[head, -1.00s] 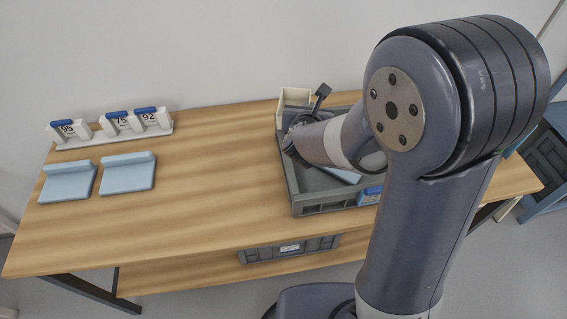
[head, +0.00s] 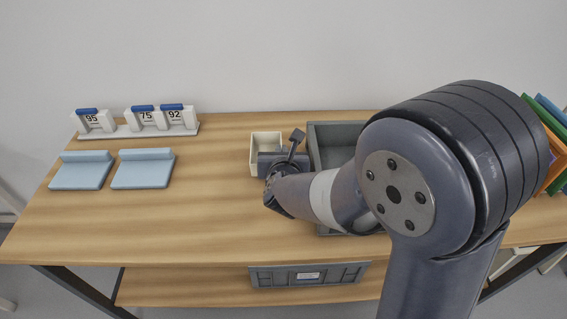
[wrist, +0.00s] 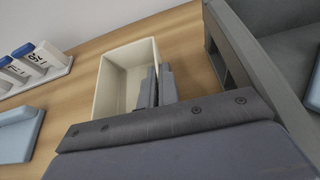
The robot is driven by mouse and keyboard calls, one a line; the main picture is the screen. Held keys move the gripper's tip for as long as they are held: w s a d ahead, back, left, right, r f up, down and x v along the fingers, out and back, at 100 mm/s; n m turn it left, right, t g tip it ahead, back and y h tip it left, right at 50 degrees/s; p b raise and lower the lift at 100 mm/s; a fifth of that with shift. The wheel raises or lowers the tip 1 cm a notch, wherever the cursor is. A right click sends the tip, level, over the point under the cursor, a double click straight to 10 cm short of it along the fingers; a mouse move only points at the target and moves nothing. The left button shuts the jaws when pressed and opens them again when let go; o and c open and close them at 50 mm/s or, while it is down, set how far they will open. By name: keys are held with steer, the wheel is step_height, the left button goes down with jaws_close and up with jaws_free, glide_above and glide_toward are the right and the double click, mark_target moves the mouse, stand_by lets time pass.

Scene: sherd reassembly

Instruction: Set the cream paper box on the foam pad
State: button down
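The cream paper box (head: 257,155) is an open-topped rectangular box, just left of the grey tray in the head view. In the wrist view the box (wrist: 108,85) lies ahead, with its open inside showing. My gripper (wrist: 157,88) has its two dark fingers close together at the box's right wall, shut on that wall. My gripper (head: 272,165) partly covers the box in the head view. I cannot tell if the box's base touches the table. Two light blue pads with raised back edges, a left one (head: 80,175) and a right one (head: 142,175), lie at the left.
The grey tray (head: 325,135) stands right of my gripper, partly behind my arm. A white rack (head: 150,131) with cards numbered 95, 75 and 92 stands behind the pads. Bare wooden table (head: 205,190) lies between pads and box. Colourful upright items (head: 552,135) are at the far right.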

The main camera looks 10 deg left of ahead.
steer(key=shift+f, duration=1.5)
steer(key=shift+f+b, duration=0.15)
steer(key=shift+b, duration=0.3)
steer(key=c, duration=2.1)
jaws_free()
steer(key=o, duration=0.4)
